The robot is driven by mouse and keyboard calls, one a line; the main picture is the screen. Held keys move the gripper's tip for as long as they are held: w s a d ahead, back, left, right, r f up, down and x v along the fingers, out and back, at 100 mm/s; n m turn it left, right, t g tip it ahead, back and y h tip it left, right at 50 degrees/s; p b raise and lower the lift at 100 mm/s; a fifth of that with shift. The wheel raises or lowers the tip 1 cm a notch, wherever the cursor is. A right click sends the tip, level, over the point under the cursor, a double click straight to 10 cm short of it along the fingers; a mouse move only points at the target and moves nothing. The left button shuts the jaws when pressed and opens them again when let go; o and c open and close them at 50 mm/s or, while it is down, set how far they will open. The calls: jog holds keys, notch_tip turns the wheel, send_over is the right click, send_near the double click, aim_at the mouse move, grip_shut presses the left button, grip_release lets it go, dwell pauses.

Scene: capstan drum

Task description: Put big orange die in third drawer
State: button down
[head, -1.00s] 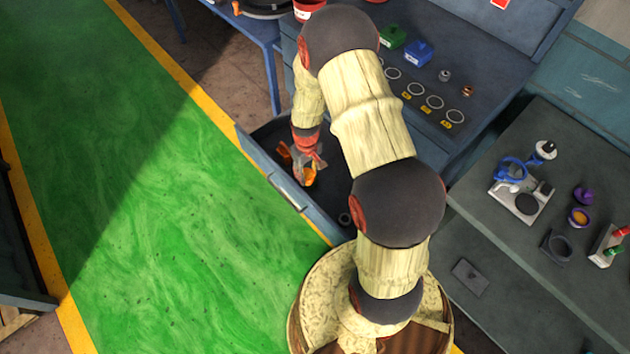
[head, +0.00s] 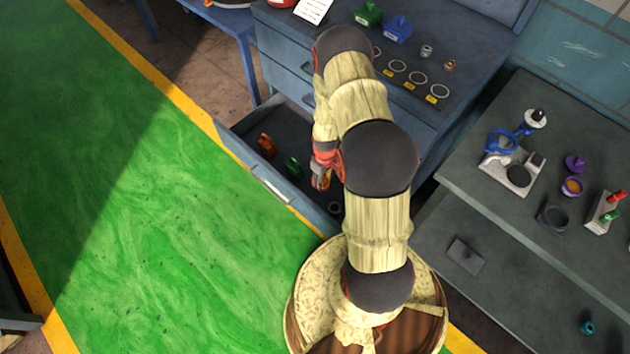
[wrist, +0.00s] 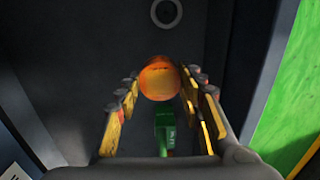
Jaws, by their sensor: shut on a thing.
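A rounded orange piece, which I take to be the big orange die (wrist: 160,80), sits between my gripper's fingertips (wrist: 162,92) in the wrist view. My gripper is shut on it. In the head view my gripper (head: 321,178) is over the right part of an open drawer (head: 235,150), with a bit of orange showing beside it. The drawer is low in the blue cabinet, below closed drawer fronts (head: 285,85). My arm hides part of it. I cannot tell whether the die touches the drawer floor.
Inside the drawer are another orange piece (head: 267,145), a green piece (head: 293,167) and a small grey ring (head: 335,207). The green piece (wrist: 165,125) shows below the die in the wrist view. A grey bench (head: 470,160) stands at the right; green floor lies left.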

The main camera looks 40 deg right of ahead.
jog(key=w+f+b, duration=0.1)
jog(key=w+f, duration=0.1)
jog(key=f, duration=0.1)
jog(key=w+d+f+b, duration=0.1)
jog(key=w+f, duration=0.2)
jog(key=shift+w+d, duration=0.1)
jog(key=shift+w, duration=0.25)
jog(key=shift+w+f+b, duration=0.15)
jog(key=shift+f+b, duration=0.4)
jog(key=shift+f, duration=0.3)
jog(key=shift+w+f+b, duration=0.15)
jog(key=shift+f+b, duration=0.35)
jog(key=shift+f, duration=0.35)
jog(key=shift+f, duration=0.15)
jog(key=c, duration=1.2)
grip_release()
jog(key=shift+s, duration=0.1)
jog(key=shift+o, duration=0.2)
